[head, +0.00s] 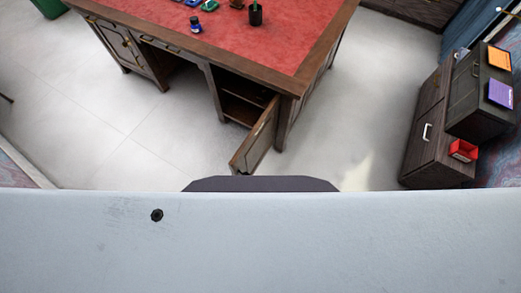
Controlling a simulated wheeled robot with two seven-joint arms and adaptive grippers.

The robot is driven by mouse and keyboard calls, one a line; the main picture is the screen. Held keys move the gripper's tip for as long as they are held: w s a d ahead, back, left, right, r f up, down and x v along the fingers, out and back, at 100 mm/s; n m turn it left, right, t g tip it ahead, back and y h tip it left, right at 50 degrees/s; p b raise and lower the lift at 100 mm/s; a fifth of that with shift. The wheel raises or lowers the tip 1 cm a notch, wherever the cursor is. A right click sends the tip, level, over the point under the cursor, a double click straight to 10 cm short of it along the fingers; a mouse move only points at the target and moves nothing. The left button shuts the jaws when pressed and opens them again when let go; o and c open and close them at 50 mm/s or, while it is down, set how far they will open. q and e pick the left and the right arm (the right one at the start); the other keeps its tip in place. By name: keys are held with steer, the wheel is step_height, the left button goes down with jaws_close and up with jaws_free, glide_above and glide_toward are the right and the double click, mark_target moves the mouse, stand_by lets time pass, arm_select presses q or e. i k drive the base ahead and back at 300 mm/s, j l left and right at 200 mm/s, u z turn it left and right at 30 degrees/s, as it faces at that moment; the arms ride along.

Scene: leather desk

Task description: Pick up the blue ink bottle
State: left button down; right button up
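A small blue ink bottle (196,25) with a dark cap stands upright on the red leather top of the desk (280,35), near its front edge and left of the middle. The desk is some way ahead of me, across open floor. Neither of my grippers shows in the head view, and nothing is seen touching the bottle.
A dark cup (255,14) holding something green stands right of the bottle. Blue and green items lie behind it. A desk door (256,138) hangs open toward me. A dark cabinet (425,140) with a red box (463,150) is at right. The floor (130,125) between is clear.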

mark_target(196, 28)
steer(key=i+j+z, duration=0.1)
steer(key=j, duration=0.4)
steer(key=i+j+z, duration=0.15)
steer(key=j, duration=0.4)
steer(key=i+j+z, duration=0.1)
steer(key=j, duration=0.45)
steer(key=i+j+z, duration=0.15)
steer(key=j, duration=0.4)
steer(key=i+j+z, duration=0.1)
steer(key=j, duration=0.2)
steer(key=i+j+z, duration=0.1)
steer(key=i+j, duration=0.3)
steer(key=j, duration=0.25)
steer(key=z, duration=0.05)
